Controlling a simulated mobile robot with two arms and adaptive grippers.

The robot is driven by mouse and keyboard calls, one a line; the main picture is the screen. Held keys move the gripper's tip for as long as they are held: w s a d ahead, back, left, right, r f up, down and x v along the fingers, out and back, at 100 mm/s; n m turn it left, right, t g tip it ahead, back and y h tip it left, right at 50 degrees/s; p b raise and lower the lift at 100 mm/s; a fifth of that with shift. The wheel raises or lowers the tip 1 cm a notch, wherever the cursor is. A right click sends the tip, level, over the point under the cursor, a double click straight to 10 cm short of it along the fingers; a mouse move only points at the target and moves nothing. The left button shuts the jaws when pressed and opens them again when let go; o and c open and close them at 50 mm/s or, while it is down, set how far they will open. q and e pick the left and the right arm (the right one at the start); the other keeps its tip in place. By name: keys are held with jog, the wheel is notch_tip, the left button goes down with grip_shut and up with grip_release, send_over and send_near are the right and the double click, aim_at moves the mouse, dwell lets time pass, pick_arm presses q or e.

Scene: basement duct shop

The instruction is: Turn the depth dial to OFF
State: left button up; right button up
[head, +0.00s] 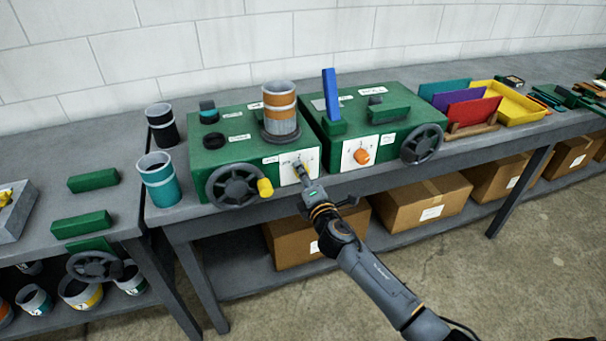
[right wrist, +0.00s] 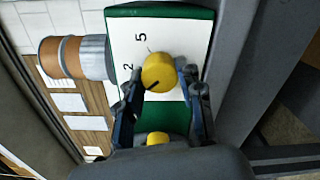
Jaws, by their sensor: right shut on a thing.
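A yellow dial (head: 300,169) sits on a white plate on the front of the left green machine (head: 240,168). My right gripper (head: 304,180) reaches up to it from the front. In the right wrist view the fingers (right wrist: 160,95) are shut on the yellow dial (right wrist: 158,72), one on each side. A black pointer mark on the dial points down-left in that view. The plate (right wrist: 130,30) there shows the numbers 5 and 2; the rest of the scale is hidden. An orange dial (head: 362,156) is on the right green machine (head: 390,132). The left gripper is not in view.
Another handwheel (head: 422,144) is on the right machine. A striped can (head: 279,108) stands on the left machine. Cardboard boxes (head: 418,202) lie below the bench.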

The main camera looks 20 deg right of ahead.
jog(key=shift+f+n, duration=0.1)
jog(key=shift+n, duration=1.2)
jog(key=o, duration=1.2)
jog(key=shift+s, duration=0.1)
jog(key=s, duration=1.2)
jog(key=shift+d, duration=0.15)
jog(key=shift+w, duration=0.1)
